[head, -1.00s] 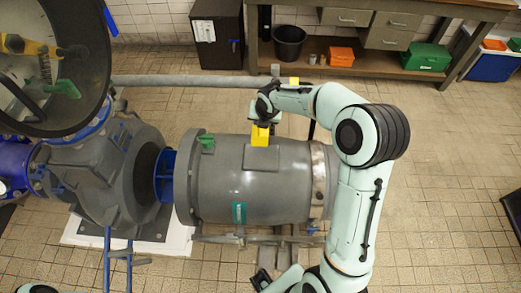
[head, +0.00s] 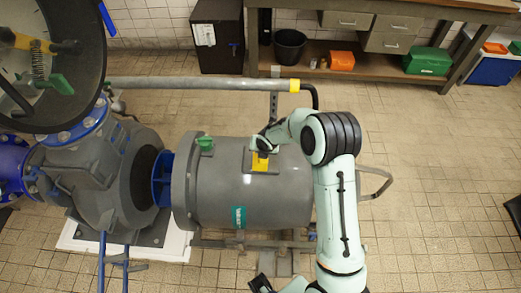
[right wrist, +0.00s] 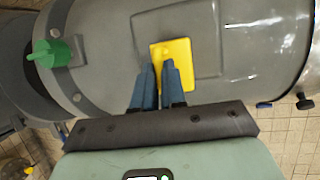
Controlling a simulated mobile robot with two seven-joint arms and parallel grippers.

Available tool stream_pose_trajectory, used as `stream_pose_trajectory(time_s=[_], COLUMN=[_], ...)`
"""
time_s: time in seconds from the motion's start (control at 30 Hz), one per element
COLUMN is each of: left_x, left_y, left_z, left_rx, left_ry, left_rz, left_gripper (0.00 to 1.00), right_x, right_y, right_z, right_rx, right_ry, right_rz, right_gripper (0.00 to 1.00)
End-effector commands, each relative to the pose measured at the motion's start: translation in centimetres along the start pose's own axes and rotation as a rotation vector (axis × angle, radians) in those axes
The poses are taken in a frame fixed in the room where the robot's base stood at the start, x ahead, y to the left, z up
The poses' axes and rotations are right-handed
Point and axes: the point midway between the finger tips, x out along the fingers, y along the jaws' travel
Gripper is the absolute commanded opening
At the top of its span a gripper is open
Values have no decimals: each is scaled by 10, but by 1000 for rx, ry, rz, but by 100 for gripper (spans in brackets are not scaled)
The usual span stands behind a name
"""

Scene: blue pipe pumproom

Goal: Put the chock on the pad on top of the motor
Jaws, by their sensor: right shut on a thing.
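The yellow chock (head: 260,163) is over the grey rectangular pad (head: 259,172) on top of the grey motor (head: 215,195). My right gripper (head: 263,149) is shut on the chock from above. In the right wrist view the chock (right wrist: 180,52) is between and beyond the blue fingertips (right wrist: 160,80), near the left part of the raised pad outline (right wrist: 208,60). I cannot tell whether its underside touches the pad. A dark gripper-like part (head: 262,284) of mine shows at the bottom edge of the head view, too cut off to read its jaws.
A green fitting (head: 205,143) stands on the motor left of the pad. A workbench (head: 385,63) and black bucket (head: 290,46) are at the back.

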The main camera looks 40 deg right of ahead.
Motion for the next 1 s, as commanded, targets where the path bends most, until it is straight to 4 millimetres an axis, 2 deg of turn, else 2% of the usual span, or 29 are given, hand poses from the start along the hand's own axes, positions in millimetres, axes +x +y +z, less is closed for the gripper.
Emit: stream_pose_trajectory(time_s=[0.2,0.23,0.3,0.67,0.77,1.0], left_x=[0,0,0,-1,-1,-6], left_y=[0,0,0,0,1,3], left_z=[0,0,0,0,0,-1], left_rx=[0,0,0,0,0,1], left_ry=[0,0,0,0,1,3], left_rz=[0,0,0,0,0,1], left_gripper=[43,43,43,43,43,43], right_x=[0,0,0,-5,-18,-69], right_y=[0,-1,-1,0,0,0], right_z=[1,0,0,1,2,2], right_rx=[1,1,1,2,3,2], right_ry=[-2,0,0,-1,-2,-4], right_rz=[0,-1,-1,0,1,1], right_gripper=[0,17,36,36,36,36])
